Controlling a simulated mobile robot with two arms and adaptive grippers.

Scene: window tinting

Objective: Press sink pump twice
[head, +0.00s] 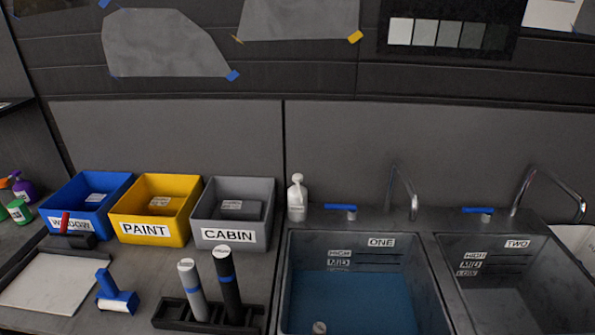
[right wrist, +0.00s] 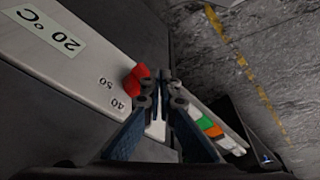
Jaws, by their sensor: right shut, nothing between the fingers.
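A white pump bottle (head: 297,199) stands upright on the counter behind the left edge of sink ONE (head: 434,290), with its pump head on top. Sink ONE holds blue liquid (head: 350,305). Sink TWO (head: 450,280) is to its right. My right gripper (right wrist: 160,78) shows only in the right wrist view, with its fingers shut and nothing held. The bottle does not show in that view, and the gripper is away from it. My left gripper is in neither view.
Blue WINDOW, yellow PAINT (head: 190,222) and grey CABIN (head: 262,240) bins stand left of the bottle. Two cylinders sit in a black holder (head: 170,315) in front. Faucets (head: 403,190) rise behind the sinks. A pale panel labelled 20 °C (right wrist: 85,60) lies beside my right gripper.

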